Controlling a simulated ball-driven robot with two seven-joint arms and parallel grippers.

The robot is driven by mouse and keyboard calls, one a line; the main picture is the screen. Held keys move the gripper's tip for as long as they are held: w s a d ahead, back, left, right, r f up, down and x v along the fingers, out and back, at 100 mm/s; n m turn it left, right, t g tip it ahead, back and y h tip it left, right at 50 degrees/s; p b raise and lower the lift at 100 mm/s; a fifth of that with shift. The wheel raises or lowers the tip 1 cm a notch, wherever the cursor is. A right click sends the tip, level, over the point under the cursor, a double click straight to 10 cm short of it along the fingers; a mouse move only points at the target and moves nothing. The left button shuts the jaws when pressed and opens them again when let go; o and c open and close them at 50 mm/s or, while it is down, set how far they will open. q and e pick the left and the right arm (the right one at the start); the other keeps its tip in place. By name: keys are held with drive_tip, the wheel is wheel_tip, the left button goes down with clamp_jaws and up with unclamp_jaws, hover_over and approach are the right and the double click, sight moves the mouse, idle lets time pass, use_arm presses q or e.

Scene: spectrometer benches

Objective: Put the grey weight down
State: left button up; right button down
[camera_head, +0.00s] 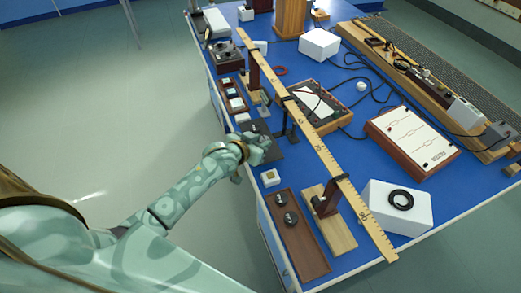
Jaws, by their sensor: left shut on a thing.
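My left gripper (262,151) is at the left edge of the blue bench, at the end of my patterned green arm. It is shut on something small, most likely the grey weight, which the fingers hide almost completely. Below it in the picture, a long brown wooden tray (308,249) lies on the bench with two round dark grey pieces, one (280,198) farther and one (291,217) nearer. The gripper is apart from this tray. My right gripper is not in view.
A long wooden ruler (320,150) runs on stands along the blue bench (345,262). A small block (270,178) sits between gripper and tray. A white box (397,207) with a black ring stands at right. Open floor (120,120) lies left of the bench.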

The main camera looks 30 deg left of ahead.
use_arm(q)
wheel_tip(320, 180, down, 3)
drive_tip(key=shift+f+b, duration=0.15)
drive_tip(key=shift+b, duration=0.5)
drive_tip(key=o, duration=1)
